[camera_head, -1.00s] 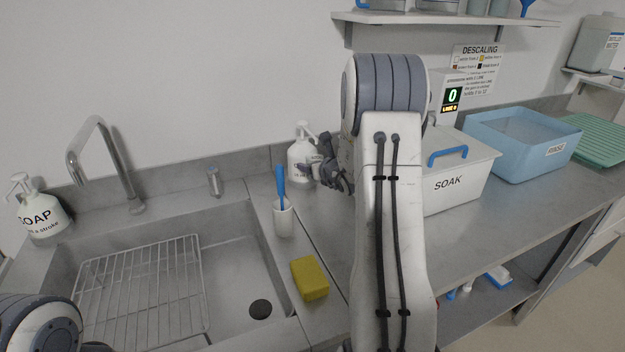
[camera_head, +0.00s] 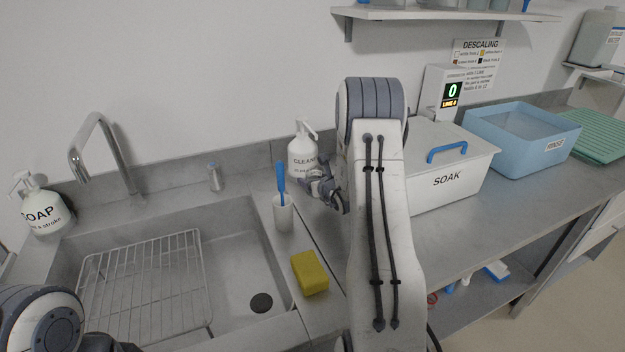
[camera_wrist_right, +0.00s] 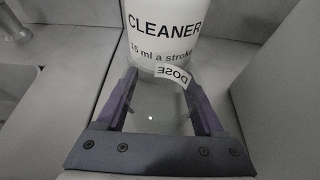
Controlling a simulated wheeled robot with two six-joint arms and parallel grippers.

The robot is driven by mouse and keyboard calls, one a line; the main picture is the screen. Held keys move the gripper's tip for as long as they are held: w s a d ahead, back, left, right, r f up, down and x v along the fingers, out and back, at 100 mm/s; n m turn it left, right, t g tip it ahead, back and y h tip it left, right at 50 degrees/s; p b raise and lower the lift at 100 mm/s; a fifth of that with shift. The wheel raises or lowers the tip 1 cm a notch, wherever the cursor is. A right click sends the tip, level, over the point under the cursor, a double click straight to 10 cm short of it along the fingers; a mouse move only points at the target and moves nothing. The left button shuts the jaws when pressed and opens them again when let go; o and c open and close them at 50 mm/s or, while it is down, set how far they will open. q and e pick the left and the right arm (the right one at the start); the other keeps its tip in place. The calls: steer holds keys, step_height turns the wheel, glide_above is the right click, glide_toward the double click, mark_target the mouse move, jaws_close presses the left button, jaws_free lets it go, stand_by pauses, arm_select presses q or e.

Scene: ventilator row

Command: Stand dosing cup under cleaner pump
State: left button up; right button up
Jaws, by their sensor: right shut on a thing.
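The cleaner pump bottle (camera_head: 302,160) is white and stands upright at the back of the counter, right of the sink. In the right wrist view the bottle (camera_wrist_right: 165,32) is straight ahead, its label reading CLEANER. My right gripper (camera_wrist_right: 160,95) is shut on the clear dosing cup (camera_wrist_right: 158,112), which has a DOSE tag and looks upright. The cup is close in front of the bottle; I cannot tell whether they touch. In the head view my right gripper (camera_head: 318,182) is beside the bottle's lower right. My left gripper (camera_head: 112,344) is barely in view at the bottom left.
A white cup with a blue brush (camera_head: 283,214) and a yellow sponge (camera_head: 309,273) are on the ledge beside the sink. The SOAK box (camera_head: 450,182) and blue RINSE tub (camera_head: 520,140) stand to the right. A soap pump (camera_head: 42,208) is at the far left.

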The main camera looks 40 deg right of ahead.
steer(key=o, duration=1.5)
steer(key=shift+f, duration=0.1)
steer(key=shift+c, duration=0.2)
steer(key=b+v, duration=0.1)
steer(key=v, duration=1.1)
steer(key=shift+s, duration=0.1)
